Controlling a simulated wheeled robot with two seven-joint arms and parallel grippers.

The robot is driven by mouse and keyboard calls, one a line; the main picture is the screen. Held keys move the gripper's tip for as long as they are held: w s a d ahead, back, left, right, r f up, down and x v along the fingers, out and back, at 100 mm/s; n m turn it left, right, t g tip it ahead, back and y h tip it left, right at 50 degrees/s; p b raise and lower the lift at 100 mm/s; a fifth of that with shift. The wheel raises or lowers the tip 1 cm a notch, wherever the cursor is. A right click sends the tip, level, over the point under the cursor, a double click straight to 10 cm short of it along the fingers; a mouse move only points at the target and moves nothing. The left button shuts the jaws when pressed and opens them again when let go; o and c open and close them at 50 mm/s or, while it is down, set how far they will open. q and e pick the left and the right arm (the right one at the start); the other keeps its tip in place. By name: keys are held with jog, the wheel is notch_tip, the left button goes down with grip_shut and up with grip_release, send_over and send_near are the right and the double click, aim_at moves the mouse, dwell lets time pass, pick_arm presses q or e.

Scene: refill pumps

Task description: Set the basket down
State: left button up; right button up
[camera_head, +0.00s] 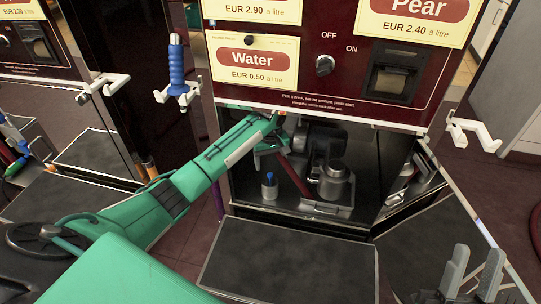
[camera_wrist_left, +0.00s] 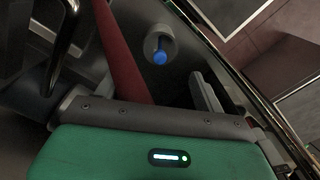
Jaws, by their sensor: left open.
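My left gripper (camera_head: 272,146) is in front of the open bay under the Water panel. Its jaws are apart in the left wrist view (camera_wrist_left: 138,92). A dark red bar (camera_head: 297,178) slants down from near this gripper to the metal fittings; in the left wrist view the bar (camera_wrist_left: 118,50) runs between the fingers, contact unclear. A round metal container (camera_head: 335,181) stands in the bay above a low grey base (camera_head: 326,208). I cannot tell which of these is the basket, or whether the bar is its handle. My right gripper (camera_head: 472,275) is at the lower right, fingers apart and empty.
A small grey cup with a blue knob (camera_head: 270,187) stands left of the red bar; the left wrist view shows it too (camera_wrist_left: 158,53). White hooks (camera_head: 472,132) flank the machine. A blue-handled nozzle (camera_head: 177,72) hangs at left. A bare dark platform (camera_head: 288,262) lies in front.

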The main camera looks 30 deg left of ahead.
pick_arm(q)
jog(key=shift+r, duration=0.65)
pick_arm(e)
jog(key=shift+w+a+f+g, duration=0.35)
jog(key=shift+w+f+g, duration=0.15)
jog(key=shift+f, duration=0.2)
